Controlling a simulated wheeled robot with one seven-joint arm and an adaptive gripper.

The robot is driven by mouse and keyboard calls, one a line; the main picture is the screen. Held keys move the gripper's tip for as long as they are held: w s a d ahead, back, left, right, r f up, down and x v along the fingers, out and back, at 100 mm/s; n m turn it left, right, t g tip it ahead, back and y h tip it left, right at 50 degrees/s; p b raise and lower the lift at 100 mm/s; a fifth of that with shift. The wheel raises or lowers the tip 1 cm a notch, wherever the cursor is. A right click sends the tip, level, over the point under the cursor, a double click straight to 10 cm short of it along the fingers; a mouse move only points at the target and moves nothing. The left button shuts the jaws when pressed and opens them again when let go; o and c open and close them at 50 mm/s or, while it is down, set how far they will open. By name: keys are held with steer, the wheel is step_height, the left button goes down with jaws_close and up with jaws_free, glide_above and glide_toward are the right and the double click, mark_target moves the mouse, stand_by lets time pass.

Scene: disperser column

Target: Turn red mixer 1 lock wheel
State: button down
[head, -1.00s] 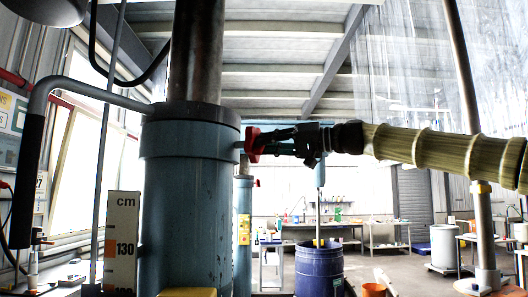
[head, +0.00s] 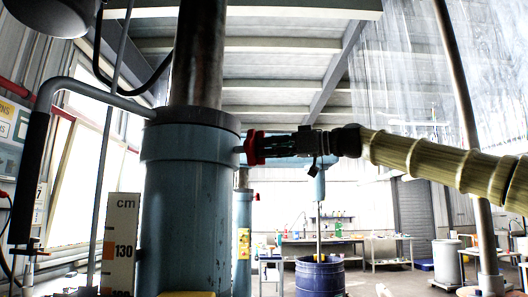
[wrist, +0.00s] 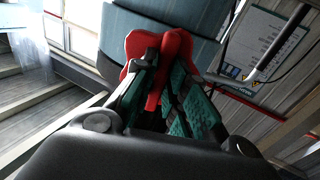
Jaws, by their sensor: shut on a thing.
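The red lock wheel (head: 255,147) sits on the right side of the near blue-grey mixer column (head: 185,200), just below its dark collar. My gripper (head: 270,147) reaches in from the right, roughly level, with its fingers at the wheel. In the wrist view the red wheel (wrist: 158,58) lies between the green-padded fingers of my gripper (wrist: 160,85), with one red lobe reaching down between them. The fingers are closed on it. The wheel's far side and its shaft are mostly hidden.
A second blue column with a small red knob (head: 256,197) stands behind. A blue drum (head: 320,277) stands on the floor to the right. A measuring scale (head: 123,240) and a bent pipe with a black handle (head: 30,180) are at the left. Benches line the back.

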steer(key=shift+f+n, duration=0.1)
steer(key=shift+n, duration=0.5)
steer(key=c, duration=1.4)
jaws_free()
steer(key=shift+d, duration=0.2)
steer(key=shift+c, duration=0.2)
steer(key=shift+a, duration=0.1)
steer(key=v, duration=1.2)
